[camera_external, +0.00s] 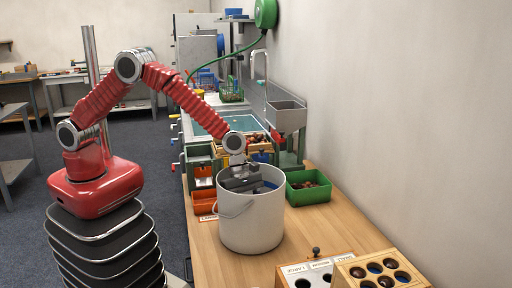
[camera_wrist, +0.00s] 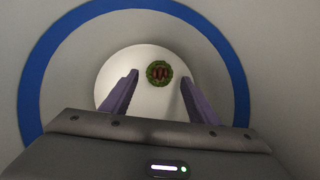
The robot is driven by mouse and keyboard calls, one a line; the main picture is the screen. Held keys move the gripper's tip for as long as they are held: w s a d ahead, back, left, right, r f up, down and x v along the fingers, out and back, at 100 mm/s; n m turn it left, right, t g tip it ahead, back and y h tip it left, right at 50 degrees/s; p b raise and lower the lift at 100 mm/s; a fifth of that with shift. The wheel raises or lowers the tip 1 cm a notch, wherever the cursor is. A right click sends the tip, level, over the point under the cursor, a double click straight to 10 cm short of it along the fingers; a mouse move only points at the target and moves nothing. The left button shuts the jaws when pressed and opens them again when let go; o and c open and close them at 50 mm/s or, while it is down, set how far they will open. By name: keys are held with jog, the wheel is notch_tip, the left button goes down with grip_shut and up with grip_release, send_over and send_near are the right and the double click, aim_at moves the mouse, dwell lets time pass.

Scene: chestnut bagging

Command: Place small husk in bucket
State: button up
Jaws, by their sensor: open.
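A white bucket (camera_external: 252,219) with a wire handle stands on the wooden bench. My gripper (camera_external: 243,186) is at the bucket's mouth, pointing down into it. In the wrist view, my gripper (camera_wrist: 158,97) has its two fingers spread apart with nothing held between them. A small green husk (camera_wrist: 159,72) with reddish-brown nuts showing in its middle lies on the white bottom of the bucket, beyond the fingertips. A blue ring (camera_wrist: 40,62) runs around the bucket's inside. The husk is hidden in the external view.
A green bin (camera_external: 308,196) with brown contents stands right of the bucket, and an orange bin (camera_external: 204,202) to its left. A wooden box with holes (camera_external: 378,272) is at the front right. A wooden tray (camera_external: 262,146) sits behind. The wall bounds the right.

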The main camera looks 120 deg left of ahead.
notch_tip(320, 180, up, 6)
dwell(0.8)
jog(key=shift+r, duration=0.1)
jog(key=s+d+r+m+t, duration=0.1)
jog(key=s+r+m, duration=0.15)
jog(key=r, duration=0.35)
jog(key=s+d+r+m, duration=0.1)
jog(key=r+m, duration=0.3)
jog(key=r, duration=0.2)
jog(key=s+d+r+m+y, duration=0.1)
jog(key=s+d+r+m, duration=0.1)
jog(key=s+r+m, duration=0.25)
jog(key=s+d+r+m, duration=0.3)
jog(key=s+r, duration=0.1)
jog(key=s, duration=0.2)
jog(key=s+d+m, duration=0.2)
jog(key=s+m, duration=0.6)
jog(key=s, duration=0.6)
jog(key=s+d+r+m+y, duration=0.1)
jog(key=s+d+m, duration=0.2)
jog(key=s+m, duration=0.5)
jog(key=shift+s+d+t, duration=0.15)
jog(key=shift+s+t, duration=0.25)
jog(key=shift+s, duration=2.7)
